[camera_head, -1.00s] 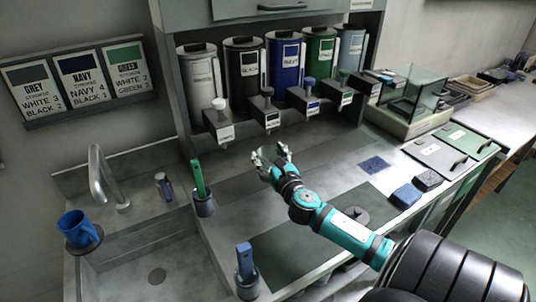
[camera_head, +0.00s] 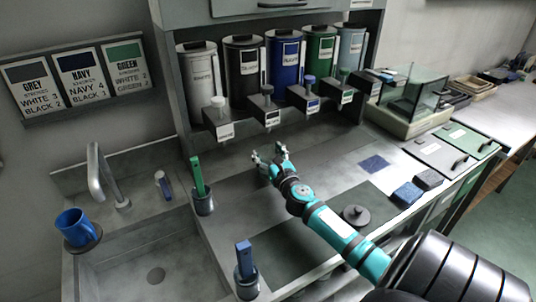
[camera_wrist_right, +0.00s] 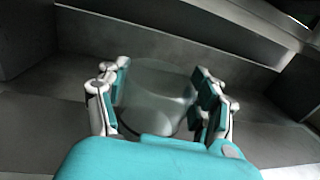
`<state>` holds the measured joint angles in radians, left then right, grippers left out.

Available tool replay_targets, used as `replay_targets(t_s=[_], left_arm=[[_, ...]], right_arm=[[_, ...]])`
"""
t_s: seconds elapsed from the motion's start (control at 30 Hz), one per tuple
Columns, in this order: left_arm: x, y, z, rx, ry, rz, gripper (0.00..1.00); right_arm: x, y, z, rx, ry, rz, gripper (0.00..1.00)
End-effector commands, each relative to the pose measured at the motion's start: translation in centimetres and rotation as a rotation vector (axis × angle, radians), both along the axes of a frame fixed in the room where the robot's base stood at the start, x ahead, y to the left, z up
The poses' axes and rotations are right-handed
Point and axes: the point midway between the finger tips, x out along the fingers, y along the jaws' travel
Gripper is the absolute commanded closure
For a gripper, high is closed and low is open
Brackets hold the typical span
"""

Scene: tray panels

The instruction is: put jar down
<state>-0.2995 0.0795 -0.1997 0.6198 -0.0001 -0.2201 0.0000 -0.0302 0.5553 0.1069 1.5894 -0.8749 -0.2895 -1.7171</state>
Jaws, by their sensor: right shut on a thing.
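My right gripper (camera_head: 268,157) is over the grey worktop (camera_head: 228,182), in front of the dispenser row. In the right wrist view, its two fingers (camera_wrist_right: 160,88) stand on either side of a clear, colourless jar (camera_wrist_right: 156,100), and it is shut on the jar. The jar looks upright and open at the top. Whether its base touches the worktop is hard to tell. In the head view the jar is barely visible between the fingers. My left gripper is not in view.
Several labelled canisters (camera_head: 283,62) with dispensers stand behind the gripper. A green-handled tool stands in a holder (camera_head: 203,204) to the left. A dark round lid (camera_head: 356,216) lies on the dark panel to the right. A blue mug (camera_head: 76,227) is at far left.

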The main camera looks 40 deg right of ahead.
Motion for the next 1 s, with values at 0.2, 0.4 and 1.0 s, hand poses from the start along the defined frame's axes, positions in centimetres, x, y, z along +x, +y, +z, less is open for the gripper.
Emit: replay_targets(t_s=[0.2, 0.4, 1.0], left_arm=[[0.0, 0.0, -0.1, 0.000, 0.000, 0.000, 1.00], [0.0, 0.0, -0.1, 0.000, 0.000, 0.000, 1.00], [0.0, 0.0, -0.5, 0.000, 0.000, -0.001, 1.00]], right_arm=[[0.0, 0.0, -0.2, -0.001, 0.001, 0.000, 0.11], [0.0, 0.0, -0.2, 0.000, 0.001, 0.000, 0.08], [-7.8, 3.0, -0.2, 0.001, 0.005, 0.001, 0.08]])
